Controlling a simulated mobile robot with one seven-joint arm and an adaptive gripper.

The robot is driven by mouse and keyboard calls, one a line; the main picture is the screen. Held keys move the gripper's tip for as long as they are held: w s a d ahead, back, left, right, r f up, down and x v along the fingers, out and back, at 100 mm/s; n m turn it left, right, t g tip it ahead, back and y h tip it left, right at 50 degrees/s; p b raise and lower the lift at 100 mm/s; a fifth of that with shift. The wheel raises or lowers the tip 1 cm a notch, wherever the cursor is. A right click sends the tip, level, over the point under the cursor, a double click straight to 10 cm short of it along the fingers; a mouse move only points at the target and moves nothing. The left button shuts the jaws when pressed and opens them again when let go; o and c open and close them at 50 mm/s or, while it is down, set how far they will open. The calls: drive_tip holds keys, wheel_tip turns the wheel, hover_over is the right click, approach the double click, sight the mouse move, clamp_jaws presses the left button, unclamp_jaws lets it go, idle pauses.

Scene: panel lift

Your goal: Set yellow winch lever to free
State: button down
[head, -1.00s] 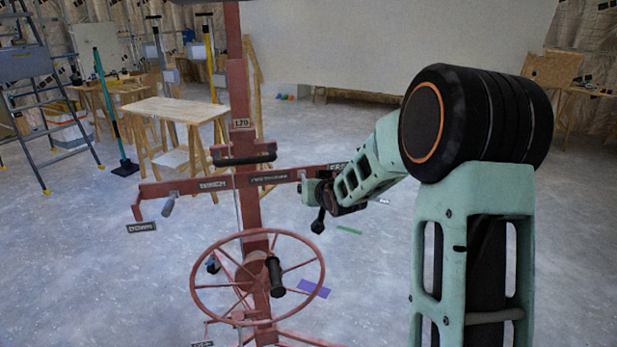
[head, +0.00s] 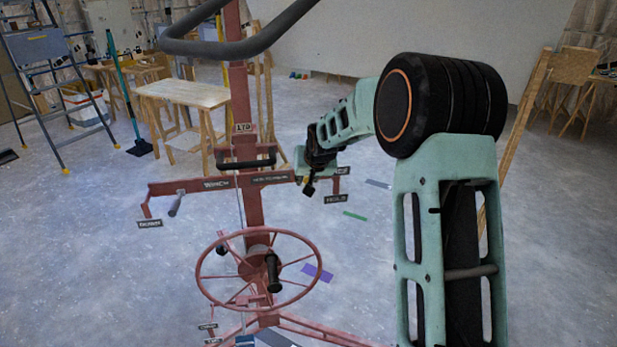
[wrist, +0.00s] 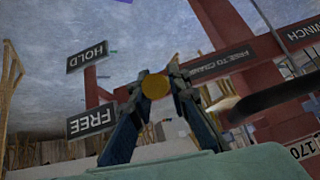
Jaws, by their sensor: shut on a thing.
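My gripper (wrist: 155,86) is shut on the round yellow end of the winch lever (wrist: 154,86), seen between the two fingertips in the wrist view. The rest of the lever is hidden. The FREE sign (wrist: 91,121) and the HOLD sign (wrist: 87,57) are left of the fingertips there. In the head view my gripper (head: 308,187) is at the right part of the red crossbar, left of the HOLD sign (head: 336,199) and the partly hidden FREE sign (head: 342,171). I cannot tell exactly which sign the lever lines up with.
The red lift stand (head: 247,100) carries a handwheel (head: 203,284) with a black grip below the crossbar (head: 206,184). Another small lever (head: 175,205) hangs at the left. A grey bar (head: 255,47) crosses the top.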

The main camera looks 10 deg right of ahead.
idle(0.3)
drive_tip(key=c, duration=1.8)
unclamp_jaws()
drive_tip(key=v, duration=1.2)
